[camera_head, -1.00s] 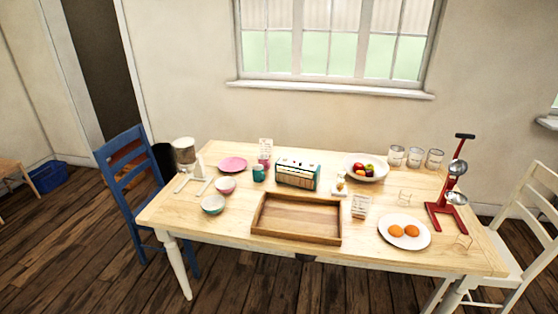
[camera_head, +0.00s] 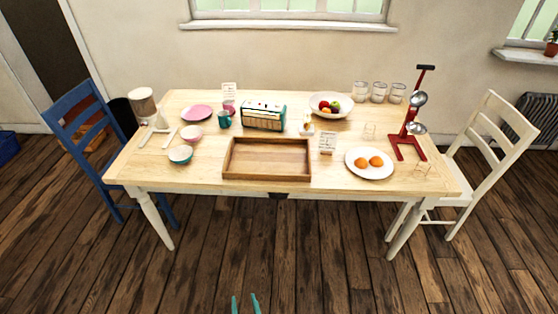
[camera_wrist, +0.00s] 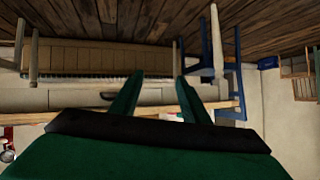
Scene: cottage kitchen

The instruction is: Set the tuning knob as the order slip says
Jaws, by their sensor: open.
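A teal radio (camera_head: 264,115) with a cream front stands toward the back middle of the wooden table (camera_head: 340,188), behind a wooden tray. Its tuning knob is too small to make out. A small white printed card (camera_head: 327,143) stands right of the tray, and another card (camera_head: 229,90) stands at the back, left of the radio. Their writing is too small to read. My gripper (camera_head: 245,304) is open and empty, low in front of the table and well apart from it. The wrist view shows its green fingers (camera_wrist: 155,95) spread, with nothing between them.
The empty tray (camera_head: 267,160) lies at the table's front middle. Bowls (camera_head: 181,154), a pink plate (camera_head: 197,112) and a dispenser (camera_head: 145,105) stand left. A fruit bowl (camera_head: 331,105), an orange-topped plate (camera_head: 369,163) and a red stand (camera_head: 411,130) are right. Chairs flank the table; the front floor is clear.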

